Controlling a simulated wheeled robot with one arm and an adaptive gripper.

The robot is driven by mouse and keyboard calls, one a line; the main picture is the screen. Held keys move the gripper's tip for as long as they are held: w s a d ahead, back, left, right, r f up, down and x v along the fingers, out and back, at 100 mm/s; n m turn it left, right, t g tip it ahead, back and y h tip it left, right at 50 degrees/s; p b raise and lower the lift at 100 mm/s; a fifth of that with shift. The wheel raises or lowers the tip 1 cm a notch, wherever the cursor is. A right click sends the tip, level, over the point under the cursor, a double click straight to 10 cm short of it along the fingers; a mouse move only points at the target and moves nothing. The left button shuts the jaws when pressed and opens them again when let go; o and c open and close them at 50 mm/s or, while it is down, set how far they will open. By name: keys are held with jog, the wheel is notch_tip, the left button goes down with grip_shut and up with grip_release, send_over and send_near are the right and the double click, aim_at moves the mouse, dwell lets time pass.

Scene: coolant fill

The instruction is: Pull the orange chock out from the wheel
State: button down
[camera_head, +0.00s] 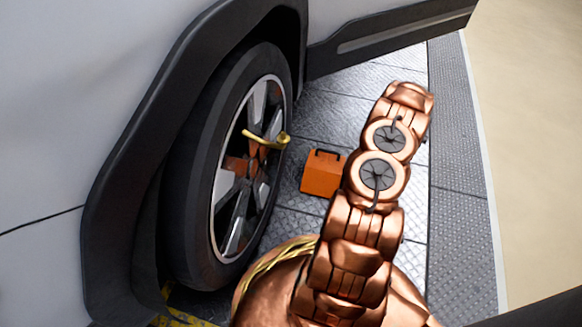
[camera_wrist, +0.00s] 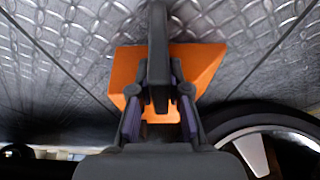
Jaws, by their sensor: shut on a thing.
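The orange chock (camera_head: 322,177) stands on the diamond-plate floor to the right of the wheel (camera_head: 192,190), with a strip of floor showing between them in the head view. A dark handle tops it. In the wrist view the chock (camera_wrist: 210,62) lies just beyond my gripper (camera_wrist: 160,103), and the tyre (camera_wrist: 258,112) is at lower right. The fingers are closed around the chock's dark handle, as far as I can tell; the contact is partly hidden. In the head view my arm hides the gripper.
A yellow tool (camera_head: 267,140) sticks out from the wheel hub. Ribbed dark matting (camera_head: 462,180) and pale floor (camera_head: 535,150) lie clear on the right. Yellow-black marking (camera_head: 183,318) is at lower left.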

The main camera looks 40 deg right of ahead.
jog(key=shift+s+d+b, duration=0.2)
jog(key=shift+s+d, duration=0.3)
jog(key=shift+s, duration=0.25)
jog(key=shift+s+d+b, duration=0.15)
jog(key=shift+s+d, duration=0.35)
jog(key=shift+s, duration=0.2)
jog(key=c, duration=0.7)
grip_release()
jog(key=shift+p+v, duration=1.15)
jog(key=shift+v, duration=4.85)
jog(key=o, duration=0.5)
